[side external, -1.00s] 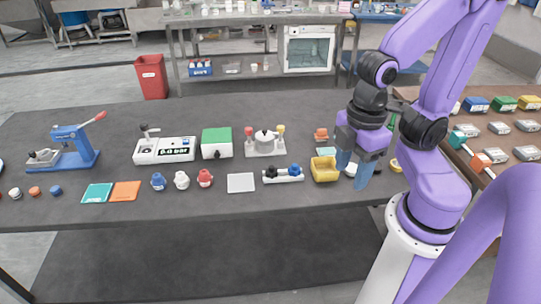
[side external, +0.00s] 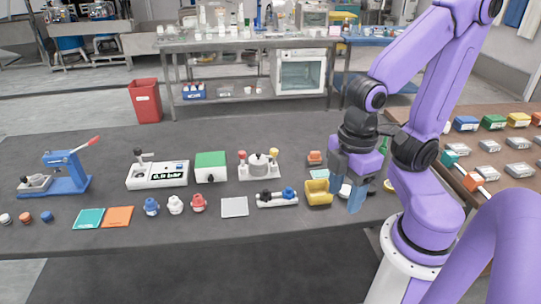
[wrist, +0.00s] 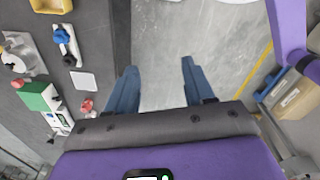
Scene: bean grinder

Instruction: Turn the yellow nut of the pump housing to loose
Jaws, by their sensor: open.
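The pump housing (side external: 261,171) is a pale base with a round silver body, at the back middle of the dark table in the side view. The yellow nut (side external: 274,152) stands on its right, and a red nut (side external: 242,155) on its left. In the wrist view part of the housing (wrist: 18,58) shows at the left edge; I cannot make out the yellow nut there. My gripper (side external: 346,194) is to the right of the housing, well apart from it. Its blue fingers, also seen in the wrist view (wrist: 160,82), are spread with nothing between them.
A yellow bin (side external: 318,194) stands close beside my gripper on the left. A white fixture with blue and black knobs (side external: 277,200) lies in front of the housing, and a green-topped box (side external: 211,167) to its left.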

